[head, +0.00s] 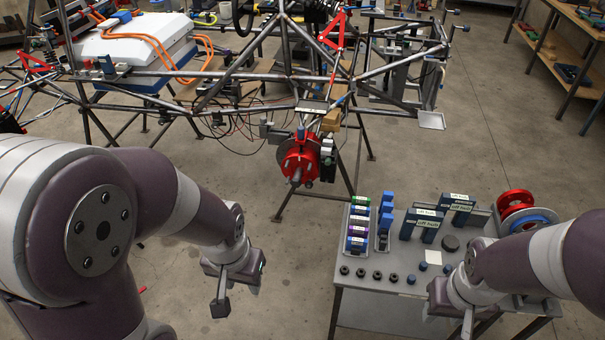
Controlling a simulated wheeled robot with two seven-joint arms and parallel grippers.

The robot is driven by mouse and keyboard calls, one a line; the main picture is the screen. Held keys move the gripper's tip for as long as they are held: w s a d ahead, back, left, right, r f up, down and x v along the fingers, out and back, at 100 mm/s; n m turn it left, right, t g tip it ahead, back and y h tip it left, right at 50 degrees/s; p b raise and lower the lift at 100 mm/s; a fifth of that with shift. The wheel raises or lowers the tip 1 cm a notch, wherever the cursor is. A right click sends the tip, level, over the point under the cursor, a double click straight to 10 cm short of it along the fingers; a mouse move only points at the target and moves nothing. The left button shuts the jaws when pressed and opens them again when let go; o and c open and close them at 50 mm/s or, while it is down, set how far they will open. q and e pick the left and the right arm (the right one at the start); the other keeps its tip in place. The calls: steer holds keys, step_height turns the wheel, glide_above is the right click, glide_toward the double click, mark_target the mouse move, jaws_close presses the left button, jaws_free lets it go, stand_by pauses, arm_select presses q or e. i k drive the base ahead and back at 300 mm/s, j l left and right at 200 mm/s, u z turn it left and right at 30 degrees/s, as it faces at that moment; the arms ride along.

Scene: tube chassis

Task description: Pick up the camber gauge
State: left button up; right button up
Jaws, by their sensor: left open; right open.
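I cannot tell for certain which thing is the camber gauge. A dark upright device with a green top (328,162) sits beside the red hub (298,157) on the chassis and may be it. A blue upright piece (385,218) stands on the grey bench and could also be it. My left gripper (236,292) is open and empty over the floor, in front of the chassis and left of the bench. My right gripper (452,316) is open over the bench's front right part, apart from both pieces; my arm partly hides it.
The grey bench (350,285) carries a rack of coloured blocks (357,228), blue shim packs (428,225), several small dark sockets and red and blue discs (515,203). The tube chassis (290,75) spans the back. Open floor (290,255) lies left of the bench.

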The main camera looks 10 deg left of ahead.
mark_target(431, 221)
steer(key=i+j+u, duration=0.1)
steer(key=i, duration=0.4)
steer(key=i+j+u, duration=0.1)
steer(key=i, duration=0.4)
